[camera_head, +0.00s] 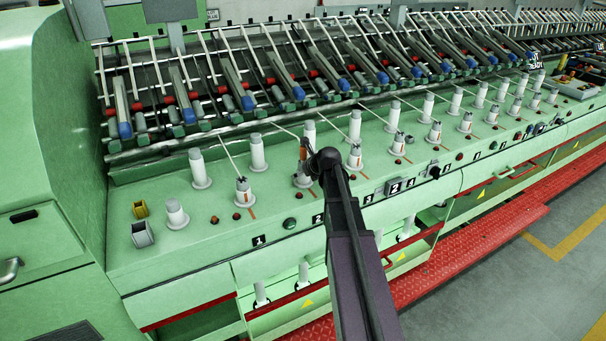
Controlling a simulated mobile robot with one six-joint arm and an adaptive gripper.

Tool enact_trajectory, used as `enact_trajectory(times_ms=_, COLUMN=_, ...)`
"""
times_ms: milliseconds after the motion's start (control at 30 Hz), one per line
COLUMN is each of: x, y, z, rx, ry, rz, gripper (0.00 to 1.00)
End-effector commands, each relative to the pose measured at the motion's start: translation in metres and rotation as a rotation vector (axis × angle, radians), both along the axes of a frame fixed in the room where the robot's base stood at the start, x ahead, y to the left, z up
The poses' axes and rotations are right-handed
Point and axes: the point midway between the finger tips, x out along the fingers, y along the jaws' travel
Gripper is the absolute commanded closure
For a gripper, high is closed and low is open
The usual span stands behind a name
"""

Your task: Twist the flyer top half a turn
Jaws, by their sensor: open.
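White flyer tops stand upright in two staggered rows on the machine's green top rail (190,235). My dark arm reaches up from the bottom of the picture, and my gripper (305,150) is at a front-row flyer top (302,181) near the label 2. The gripper is open, but its fingers are small and partly hidden by my wrist. I cannot tell whether they touch that flyer top. A neighbouring front-row flyer top (243,193) stands to the left, and another (355,158) stands to the right. A back-row flyer top (309,134) rises just behind my gripper.
Drafting arms with blue ends (298,93) line the machine behind the flyers. A grey cup (142,235) and a yellow cup (140,208) sit at the rail's left end. A red step (470,250) runs along the front. Grey floor (500,300) at right is clear.

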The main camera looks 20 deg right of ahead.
Motion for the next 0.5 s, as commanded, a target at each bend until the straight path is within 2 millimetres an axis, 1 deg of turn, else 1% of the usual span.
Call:
enact_trajectory(times_ms=200, x=0.0004, y=-0.0006, z=-0.0003, rx=0.000, ry=0.002, rz=0.025, gripper=0.00)
enact_trajectory(times_ms=500, x=0.0010, y=-0.0015, z=-0.0001, rx=0.000, ry=0.001, rz=0.175, gripper=0.00)
